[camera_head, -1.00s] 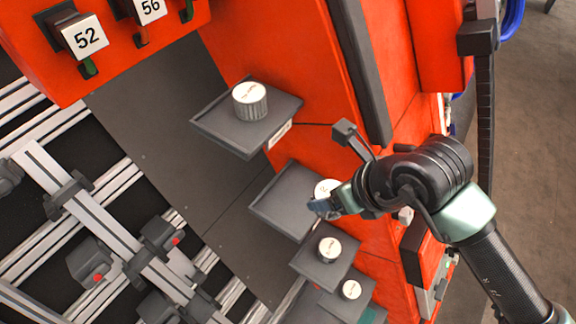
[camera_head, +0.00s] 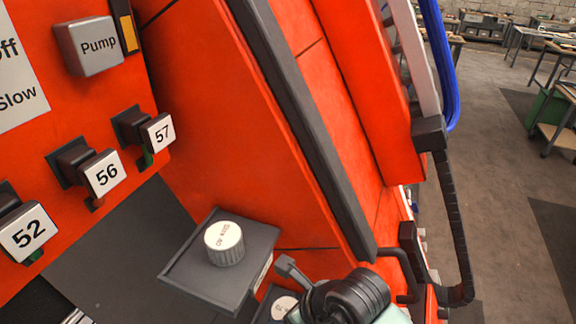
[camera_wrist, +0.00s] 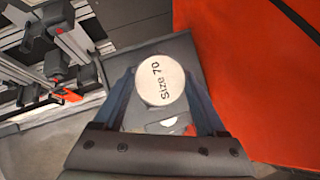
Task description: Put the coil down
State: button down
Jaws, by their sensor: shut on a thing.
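The coil (camera_wrist: 160,82) is a short cylinder with a round white top marked "Size 70". In the wrist view it sits between the two fingers of my gripper (camera_wrist: 158,92), which is shut on it. A grey shelf plate (camera_wrist: 184,52) lies below it; I cannot tell whether the coil touches the plate. In the head view my gripper is at the bottom edge, mostly cut off and hidden by my wrist. A white round top (camera_head: 284,306) shows just left of my wrist there.
A ribbed white-topped cylinder (camera_head: 224,243) stands on a higher grey shelf (camera_head: 192,287), up and left of my wrist. An orange panel (camera_wrist: 250,82) rises close on the right in the wrist view.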

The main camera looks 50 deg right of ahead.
notch_tip(320, 180, down, 2)
jog(key=shift+f+p, duration=0.2)
jog(key=shift+p, duration=0.1)
jog(key=shift+f, duration=0.3)
grip_release()
jog(key=shift+f, duration=0.1)
jog(key=shift+s, duration=0.1)
jog(key=b+v, duration=0.2)
jog(key=v, duration=1)
jog(key=shift+a, duration=0.2)
